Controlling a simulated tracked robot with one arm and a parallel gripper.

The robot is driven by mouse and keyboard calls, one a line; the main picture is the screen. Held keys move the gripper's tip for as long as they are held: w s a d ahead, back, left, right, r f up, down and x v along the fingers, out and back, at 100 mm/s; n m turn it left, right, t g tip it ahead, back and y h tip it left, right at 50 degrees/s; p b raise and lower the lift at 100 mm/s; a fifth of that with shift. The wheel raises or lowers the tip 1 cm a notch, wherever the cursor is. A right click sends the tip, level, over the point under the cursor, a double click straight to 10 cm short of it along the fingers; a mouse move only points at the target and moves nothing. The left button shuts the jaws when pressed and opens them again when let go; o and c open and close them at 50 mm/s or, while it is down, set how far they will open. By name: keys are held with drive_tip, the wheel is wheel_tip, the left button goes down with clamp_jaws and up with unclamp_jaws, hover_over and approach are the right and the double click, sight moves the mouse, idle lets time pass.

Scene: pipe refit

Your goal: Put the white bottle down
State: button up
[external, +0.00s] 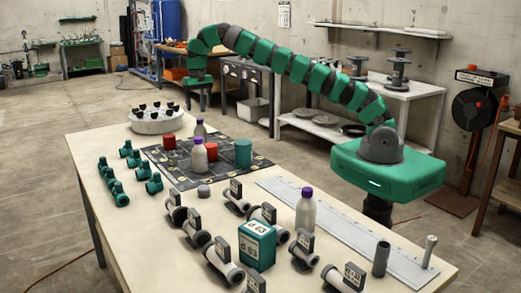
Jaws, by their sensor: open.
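A second, greyer one (201,132) stands at the mat's far edge. The third (306,212) stands nearer, beside the pale ruled strip (345,228). I cannot tell which one the task names. My gripper (198,103) hangs at the end of my green and grey segmented arm, above the far part of the table. It is open, with no bottle between its fingers, and appears above the greyer bottle.
Red cylinders (169,143) and a green cylinder (243,153) stand on the mat. A white round holder (156,123) with dark-topped items is at the back left. Green fittings (112,182) line the left. Grey tagged pipe pieces and a green box (256,246) crowd the front.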

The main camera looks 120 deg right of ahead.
drive_tip(key=w+a+r+n+t+h, duration=0.25)
drive_tip(key=w+a+r+n, duration=0.3)
drive_tip(key=a+r, duration=0.85)
drive_tip(key=w+a+r+n+t+h, duration=0.1)
drive_tip(key=w+a+r+n+t, duration=0.45)
drive_tip(key=a+r, duration=0.8)
drive_tip(key=s+a+r+n+t+y, duration=0.1)
drive_tip(key=s+a+r, duration=0.3)
drive_tip(key=a, duration=0.5)
drive_tip(key=s+a+r+n+t+y, duration=0.1)
drive_tip(key=s+a+r+n+t, duration=0.2)
drive_tip(key=a+r, duration=0.6)
drive_tip(key=s+a+r+n+t+y, duration=0.1)
drive_tip(key=s+a+r+n+t, duration=0.2)
drive_tip(key=s+a+r, duration=0.3)
drive_tip(key=a+r, duration=0.1)
drive_tip(key=a, duration=0.2)
drive_tip(key=shift+r, duration=0.15)
drive_tip(key=shift+y, duration=0.25)
